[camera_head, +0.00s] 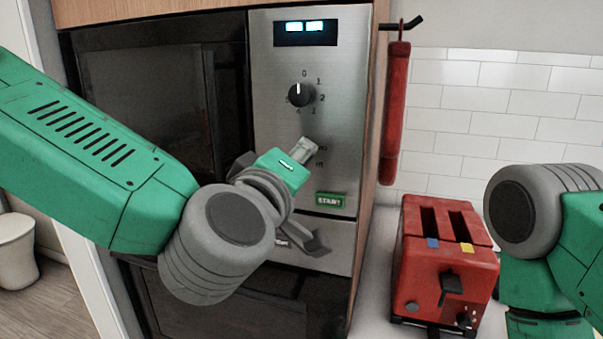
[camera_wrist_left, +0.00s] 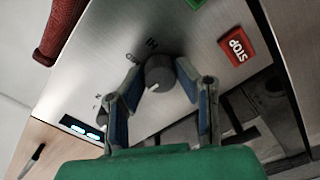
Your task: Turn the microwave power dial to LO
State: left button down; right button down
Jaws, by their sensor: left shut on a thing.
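The microwave (camera_head: 280,90) has a steel control panel. In the left wrist view, the dark round power dial (camera_wrist_left: 160,72) sits between my left gripper's fingertips, which are closed against its sides. A white mark shows on the dial's lower edge in that view. Part of the printed labels shows by the upper finger. My right arm enters at the right edge; its gripper is out of view.
An upper numbered dial (camera_head: 302,95) and a lit display (camera_head: 305,33) are above. The green START button (camera_head: 330,199) is close to the gripper; a red STOP button (camera_wrist_left: 236,44) shows too. A red toaster (camera_head: 446,270) and hanging red mitt (camera_head: 394,115) are to the right.

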pick_arm(q)
jog(key=shift+w+a+f+n+b, duration=0.1)
jog(key=shift+n+b, duration=0.75)
jog(key=shift+n, duration=0.7)
jog(key=shift+a+f+n+b, duration=0.1)
jog(key=shift+n+b, duration=0.75)
jog(key=shift+n, duration=0.7)
jog(key=c, duration=1.5)
grip_release()
jog(key=shift+o, duration=1.4)
